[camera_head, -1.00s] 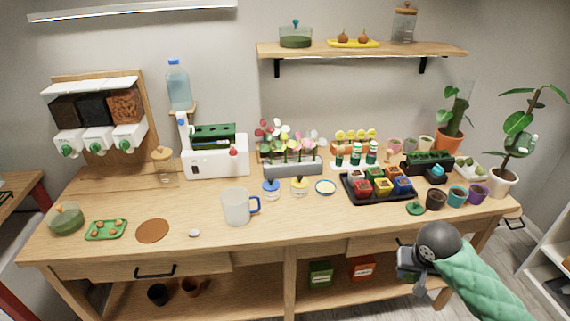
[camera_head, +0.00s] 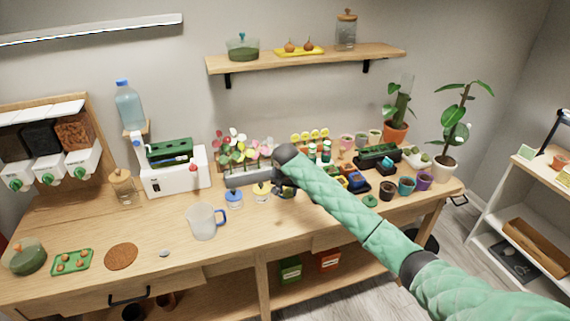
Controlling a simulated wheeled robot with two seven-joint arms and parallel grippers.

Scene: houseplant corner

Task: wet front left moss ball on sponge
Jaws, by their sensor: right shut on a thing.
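My right gripper (camera_head: 284,188) reaches over the middle of the table, beyond the mug and right of the yellow-topped jar. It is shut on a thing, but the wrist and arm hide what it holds. A small round dish with a pale yellow middle, perhaps the sponge, is mostly hidden behind this gripper. I cannot make out a moss ball for certain. My left gripper is out of view.
A frosted mug (camera_head: 201,222) stands left of my gripper. The yellow-topped jar (camera_head: 261,192) and blue-topped jar (camera_head: 233,198) stand close by. A flower trough (camera_head: 248,170) is behind. Small coloured pots (camera_head: 407,186) stand at the right.

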